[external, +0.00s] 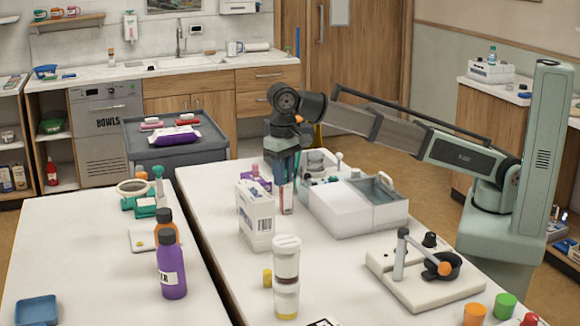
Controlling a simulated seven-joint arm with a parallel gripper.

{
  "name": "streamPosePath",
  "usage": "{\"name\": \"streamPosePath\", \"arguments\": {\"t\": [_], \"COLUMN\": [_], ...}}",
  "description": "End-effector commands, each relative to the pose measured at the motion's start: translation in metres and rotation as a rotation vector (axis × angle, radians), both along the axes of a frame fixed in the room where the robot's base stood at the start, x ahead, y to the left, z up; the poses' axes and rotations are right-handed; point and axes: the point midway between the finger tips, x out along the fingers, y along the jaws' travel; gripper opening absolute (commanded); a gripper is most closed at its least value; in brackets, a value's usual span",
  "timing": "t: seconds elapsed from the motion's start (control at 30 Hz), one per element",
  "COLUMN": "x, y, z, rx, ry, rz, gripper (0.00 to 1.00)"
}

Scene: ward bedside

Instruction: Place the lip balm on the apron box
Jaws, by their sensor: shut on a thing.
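My gripper (286,208) points straight down over the white table, just right of a white carton. It is shut on a small, slim reddish thing that I take to be the lip balm (287,200); the fingers hide most of it. The upright white carton (256,222), with a barcode on its side, looks like the apron box, though I cannot read its label. A purple thing shows behind its top. The gripper is close beside the carton; I cannot tell whether they touch.
Purple (171,270) and orange bottles stand on the left table. A gap separates the tables.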

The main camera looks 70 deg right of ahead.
Motion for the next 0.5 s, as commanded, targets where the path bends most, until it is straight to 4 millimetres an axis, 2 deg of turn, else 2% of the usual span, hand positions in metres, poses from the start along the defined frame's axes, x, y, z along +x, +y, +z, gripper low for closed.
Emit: {"name": "streamPosePath", "arguments": {"t": [0.03, 0.1, 0.23, 0.33, 0.5], "x": [0.023, 0.044, 0.072, 0.081, 0.076], "y": [0.002, 0.001, 0.009, 0.018, 0.014], "z": [0.017, 0.035, 0.066, 0.075, 0.074], "rx": [0.002, 0.002, 0.001, 0.0, 0.0], "ry": [-0.002, -0.002, -0.001, 0.0, 0.0], "rz": [-0.013, -0.014, 0.056, 0.16, 0.301], "gripper": [0.0, 0.0, 0.0, 0.0, 0.0]}}
